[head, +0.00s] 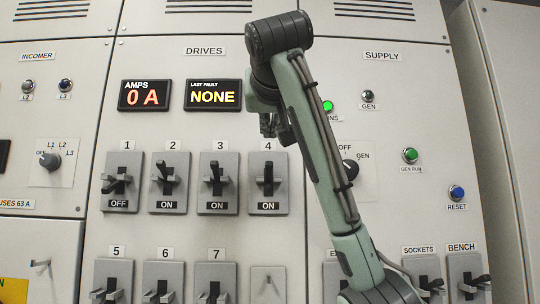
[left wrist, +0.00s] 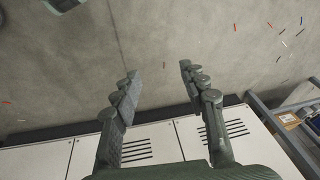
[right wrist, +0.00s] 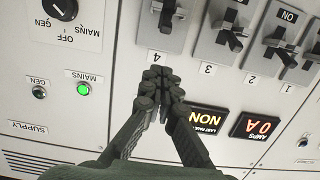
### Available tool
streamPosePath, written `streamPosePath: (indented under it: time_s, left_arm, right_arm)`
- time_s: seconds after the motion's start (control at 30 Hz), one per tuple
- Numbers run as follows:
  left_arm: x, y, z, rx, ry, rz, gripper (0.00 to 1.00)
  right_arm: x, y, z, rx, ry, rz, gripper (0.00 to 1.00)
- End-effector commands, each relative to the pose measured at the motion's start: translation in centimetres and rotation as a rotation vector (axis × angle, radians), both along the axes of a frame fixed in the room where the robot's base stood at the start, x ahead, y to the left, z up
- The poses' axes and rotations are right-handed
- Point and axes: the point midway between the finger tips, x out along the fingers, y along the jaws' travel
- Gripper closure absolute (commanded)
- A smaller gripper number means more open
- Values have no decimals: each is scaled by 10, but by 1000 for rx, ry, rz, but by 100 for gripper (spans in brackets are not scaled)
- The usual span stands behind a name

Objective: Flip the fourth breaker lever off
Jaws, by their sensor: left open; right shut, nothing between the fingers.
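The fourth breaker (head: 268,183) is in the upper row of the drives panel, its black lever up and its label reading ON. In the right wrist view the breaker (right wrist: 180,38) is at the top, partly cut off by the frame edge. My right gripper (head: 268,124) is shut and empty, in front of the panel just above the number 4 plate. Its fingertips (right wrist: 160,82) show near that plate; I cannot tell whether they touch the panel. My left gripper (left wrist: 158,75) is open and empty, seen only in its wrist view.
Breaker 1 (head: 122,182) reads OFF; breakers 2 (head: 169,183) and 3 (head: 218,183) read ON. Breaker 7 (head: 214,282) is in the row below. The displays read 0 A (head: 143,95) and NONE (head: 212,95). My right arm covers part of the supply panel.

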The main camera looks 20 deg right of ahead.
Motion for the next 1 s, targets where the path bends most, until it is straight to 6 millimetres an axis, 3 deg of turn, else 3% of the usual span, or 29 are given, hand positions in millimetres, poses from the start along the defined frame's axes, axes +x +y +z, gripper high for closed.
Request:
streamPosePath:
  time_s: [0.17, 0.57, 0.63, 0.83, 1.0]
  left_arm:
    - [-1, 0, -1, 0, 3, 0, 57]
    - [-6, 0, 0, -1, 8, 0, 57]
    - [-6, 0, 0, -3, 6, 0, 57]
    - [-10, 1, -26, -12, 22, 2, 57]
    - [-30, 7, -59, 8, 56, -22, 57]
  right_arm:
    - [-13, 1, 14, 3, -21, -8, 100]
    - [-6, -1, 14, 2, -18, -9, 100]
    - [2, -4, 14, 2, -17, -9, 100]
    - [40, -16, 10, 4, -16, -11, 100]
    - [73, -24, 7, 3, -16, -10, 100]
